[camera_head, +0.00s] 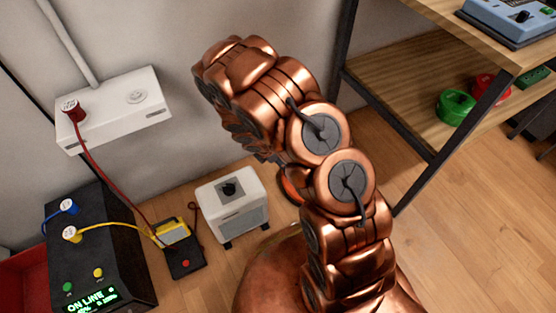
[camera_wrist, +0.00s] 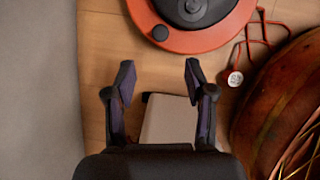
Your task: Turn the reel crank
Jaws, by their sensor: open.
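The reel shows in the wrist view as an orange disc (camera_wrist: 200,40) with a dark round hub (camera_wrist: 192,10), cut off by the top edge. A small black knob (camera_wrist: 160,32) sits on the disc's lower left rim; it looks like the crank handle. My gripper (camera_wrist: 159,78) is open and empty, its fingers spread below the knob in the picture and apart from it. In the head view, only an orange edge of the reel (camera_head: 292,186) shows behind my copper arm, and my gripper is hidden there.
A white box (camera_head: 233,205) with a black knob stands left of the reel. A black console (camera_head: 95,245) with cables and a white wall box (camera_head: 115,108) are further left. A wooden shelf (camera_head: 420,95) with green and red reels stands right.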

